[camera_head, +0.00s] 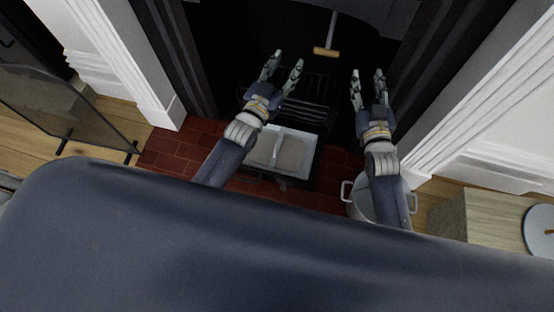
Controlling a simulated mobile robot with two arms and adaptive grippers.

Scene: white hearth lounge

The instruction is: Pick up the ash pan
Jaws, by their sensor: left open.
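The ash pan (312,155) looks like a pale, shallow rectangular tray with grey-brown contents. It sits on the red brick hearth in front of the dark fireplace grate. My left forearm and wrist cover its left side. My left gripper (287,60) is open and empty, reaching past the pan over the dark firebox. My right gripper (367,75) is open and empty, further right over the firebox opening. In the picture, neither gripper's fingers touch the pan.
A dark grate (312,90) stands behind the pan. A wooden-headed tool (326,51) shows in the firebox. A metal bucket (360,208) stands under my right arm. A glass screen (70,105) is at left, a wooden box (450,225) at right. White surrounds flank the opening.

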